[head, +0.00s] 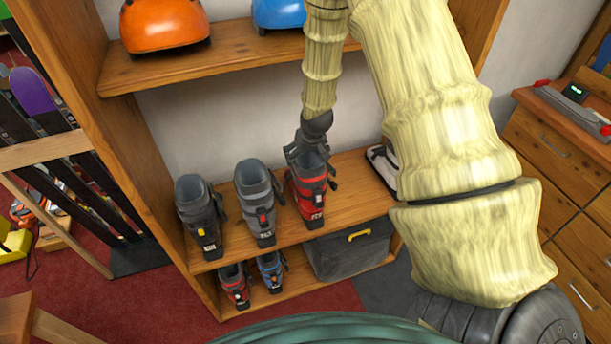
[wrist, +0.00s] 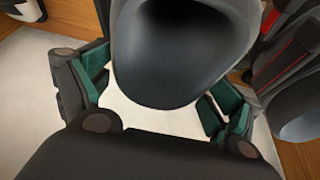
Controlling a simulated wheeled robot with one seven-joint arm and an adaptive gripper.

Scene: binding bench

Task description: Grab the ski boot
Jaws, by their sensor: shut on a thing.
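A red ski boot (head: 311,195) with a grey cuff stands upright on the middle shelf in the head view, at the right end of a row of boots. My gripper (head: 312,150) comes down on the boot from above and is shut on its cuff. In the wrist view the dark open top of the ski boot (wrist: 180,50) fills the upper middle, between the green-padded fingers of my gripper (wrist: 160,92). The boot's lower part is hidden there.
A grey boot (head: 257,203) stands close left of the red one, and a dark boot (head: 200,218) further left. Helmets (head: 165,25) sit on the shelf above. A grey bin (head: 348,252) and small boots (head: 235,285) are below. A white item (head: 381,163) lies to the right.

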